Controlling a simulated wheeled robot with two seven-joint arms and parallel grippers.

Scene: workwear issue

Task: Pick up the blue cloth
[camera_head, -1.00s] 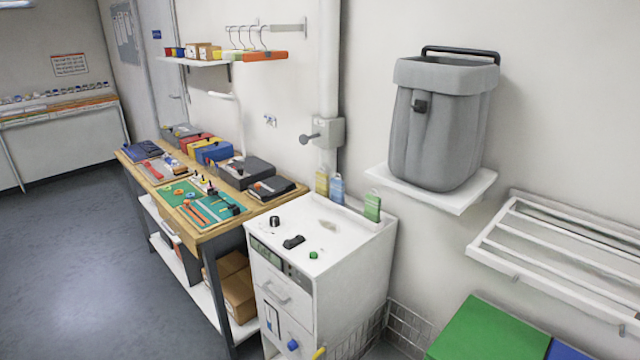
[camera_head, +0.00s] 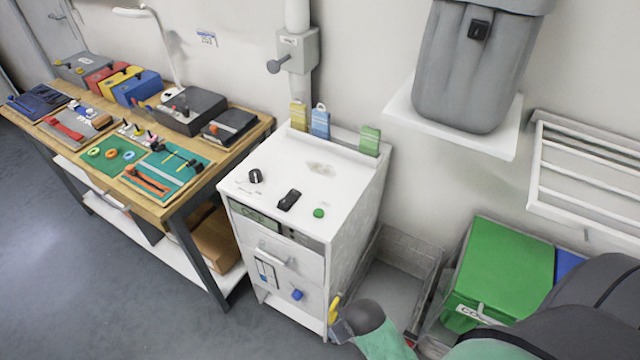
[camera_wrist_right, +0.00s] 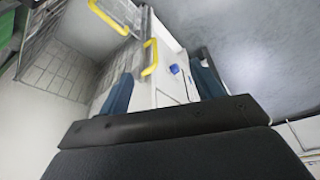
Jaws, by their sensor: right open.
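I cannot make out for certain which thing is the blue cloth. A small blue piece (camera_head: 297,294) is on the front of the white cabinet (camera_head: 300,190) and also shows in the right wrist view (camera_wrist_right: 174,69); it is too small to tell if it is cloth. A dark blue folded item (camera_head: 40,100) lies at the bench's far left end. My right gripper (camera_wrist_right: 163,70) is open, its two blue fingers apart with nothing seen held between them. In the head view my right arm comes in at the lower right, near the cabinet's front corner. My left gripper is not in view.
A workbench (camera_head: 262,122) with boxes and tool mats stands left of the cabinet. A yellow handle (camera_head: 334,308) is low by the cabinet corner. A grey bin (camera_head: 470,75) sits on a wall shelf.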

